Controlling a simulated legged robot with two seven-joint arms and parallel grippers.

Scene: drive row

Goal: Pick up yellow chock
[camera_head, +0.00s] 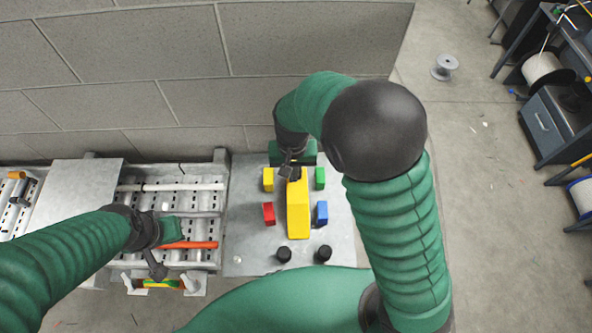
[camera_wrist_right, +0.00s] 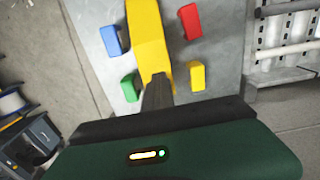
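A large yellow wedge-shaped piece (camera_head: 298,212) lies in the middle of a grey metal plate (camera_head: 245,240). A small yellow block (camera_head: 268,180) stands to its left; it also shows in the right wrist view (camera_wrist_right: 197,77). Either yellow thing could be the chock. My right gripper (camera_head: 289,171) is over the far end of the large piece, near the small yellow block. In the right wrist view its dark finger (camera_wrist_right: 157,92) overlaps the large piece's end; whether it touches is unclear. The opening of both grippers is unclear.
Small red (camera_head: 269,213), green (camera_head: 320,178) and blue (camera_head: 321,212) blocks flank the large piece. Two black knobs (camera_head: 284,255) stand at the near edge. A slotted tray (camera_head: 205,178) with rods and an orange-handled tool (camera_head: 195,245) is left. A block wall (camera_head: 170,50) rises behind.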

